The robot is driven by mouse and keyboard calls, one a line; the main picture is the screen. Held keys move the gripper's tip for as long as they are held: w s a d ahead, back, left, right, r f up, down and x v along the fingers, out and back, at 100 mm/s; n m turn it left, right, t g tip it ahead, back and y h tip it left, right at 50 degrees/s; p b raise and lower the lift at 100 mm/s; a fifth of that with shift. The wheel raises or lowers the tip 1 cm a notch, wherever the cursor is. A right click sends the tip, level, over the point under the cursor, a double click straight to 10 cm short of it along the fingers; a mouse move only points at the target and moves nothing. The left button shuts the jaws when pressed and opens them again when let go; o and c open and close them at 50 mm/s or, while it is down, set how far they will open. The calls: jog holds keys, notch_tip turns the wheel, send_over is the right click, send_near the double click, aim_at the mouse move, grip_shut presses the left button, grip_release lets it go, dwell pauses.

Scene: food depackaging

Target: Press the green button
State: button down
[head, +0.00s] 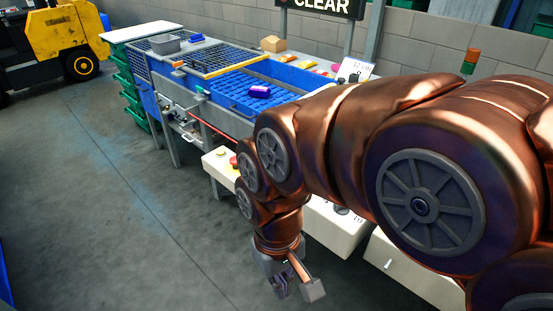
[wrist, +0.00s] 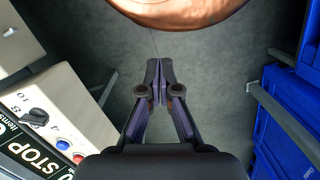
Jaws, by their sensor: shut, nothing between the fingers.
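I see no green button in either view; my arm hides part of the control boxes in the head view. In the wrist view, a pale control panel (wrist: 58,92) at the left carries a black rotary knob (wrist: 36,117), a blue button (wrist: 62,144), a red button (wrist: 78,158) and a black STOP label (wrist: 38,158). My gripper (head: 290,284) hangs over the floor in front of the pale boxes in the head view. It is shut and empty in the wrist view (wrist: 159,68), pointing at bare floor, to the right of the panel and apart from it.
A pale box with a red button (head: 233,161) stands left of my arm. Behind it is a blue work table (head: 226,118) with a purple package (head: 260,91). Blue crates (wrist: 285,130) flank the right of the wrist view. The floor at left is clear; a yellow vehicle (head: 58,35) stands far back.

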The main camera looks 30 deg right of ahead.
jog(key=w+d+r+m+t+y+p, duration=0.1)
jog(key=w+r+m+t+y, duration=0.3)
jog(key=w, duration=0.8)
jog(key=w+d+r+m+t+p, duration=0.15)
jog(key=w+m, duration=0.45)
jog(key=w, duration=0.6)
jog(key=w+d+m+t, duration=0.1)
jog(key=w+d+m, duration=0.3)
jog(key=d, duration=0.3)
jog(key=w+d+m+t, duration=0.2)
jog(key=w+d+m, duration=0.2)
jog(key=d, duration=0.4)
jog(key=w+d+f+m+t+p, duration=0.1)
jog(key=w+d+m, duration=0.2)
jog(key=d, duration=0.4)
jog(key=shift+w+d+m, duration=0.2)
jog(key=shift+w+m, duration=0.2)
jog(key=shift+w, duration=0.1)
jog(key=shift+f+t, duration=0.15)
jog(key=shift+t, duration=0.1)
jog(key=shift+f+b, duration=2.15)
jog(key=shift+f, duration=2.25)
jog(key=shift+f, duration=0.4)
